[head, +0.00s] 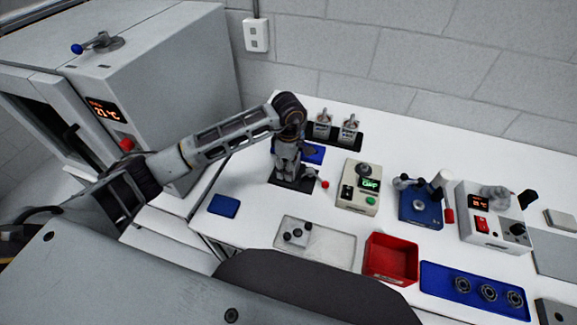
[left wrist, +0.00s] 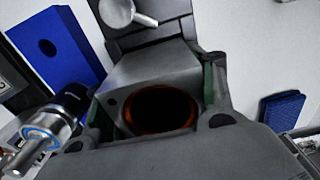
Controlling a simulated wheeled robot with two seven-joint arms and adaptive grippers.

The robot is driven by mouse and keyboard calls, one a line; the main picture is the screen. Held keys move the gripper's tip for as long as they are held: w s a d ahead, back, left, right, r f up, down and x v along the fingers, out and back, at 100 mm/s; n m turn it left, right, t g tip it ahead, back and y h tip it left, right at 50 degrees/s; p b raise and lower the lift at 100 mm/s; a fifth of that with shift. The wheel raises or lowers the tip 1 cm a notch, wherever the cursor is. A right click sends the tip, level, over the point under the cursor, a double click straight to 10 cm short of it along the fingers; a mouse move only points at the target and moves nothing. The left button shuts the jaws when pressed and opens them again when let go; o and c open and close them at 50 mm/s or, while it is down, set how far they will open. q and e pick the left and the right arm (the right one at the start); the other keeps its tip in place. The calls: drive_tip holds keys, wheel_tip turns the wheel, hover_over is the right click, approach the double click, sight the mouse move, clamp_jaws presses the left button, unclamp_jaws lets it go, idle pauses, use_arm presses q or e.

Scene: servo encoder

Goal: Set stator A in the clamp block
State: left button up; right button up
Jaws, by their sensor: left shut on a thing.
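My left gripper (head: 287,160) points down over the dark clamp block (head: 291,184) on the white bench. In the left wrist view the gripper (left wrist: 155,100) is shut on stator A (left wrist: 150,72), a grey square housing with a copper-ringed dark bore. The fingers lie on either side of it. A red-tipped lever (head: 325,184) shows to the right of the clamp. Part of a dark plate (left wrist: 150,38) with a round metal piece shows beyond the stator. The stator's underside and its contact with the clamp are hidden. My right gripper is not in view.
A blue plate (head: 314,153) and two grey units (head: 322,128) stand behind the clamp. A blue pad (head: 224,205), grey tray (head: 330,245) and red bin (head: 390,260) lie nearer. A grey cabinet (head: 160,95) flanks the bench.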

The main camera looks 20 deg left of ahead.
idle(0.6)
use_arm(q)
drive_tip(key=shift+f, duration=0.15)
drive_tip(key=shift+r+b, duration=0.25)
drive_tip(key=shift+b, duration=0.1)
idle(0.9)
drive_tip(key=shift+f+b, duration=0.3)
drive_tip(key=shift+r, duration=0.1)
drive_tip(key=shift+r, duration=0.2)
idle(0.6)
drive_tip(key=o, duration=1.6)
drive_tip(key=shift+c, duration=0.2)
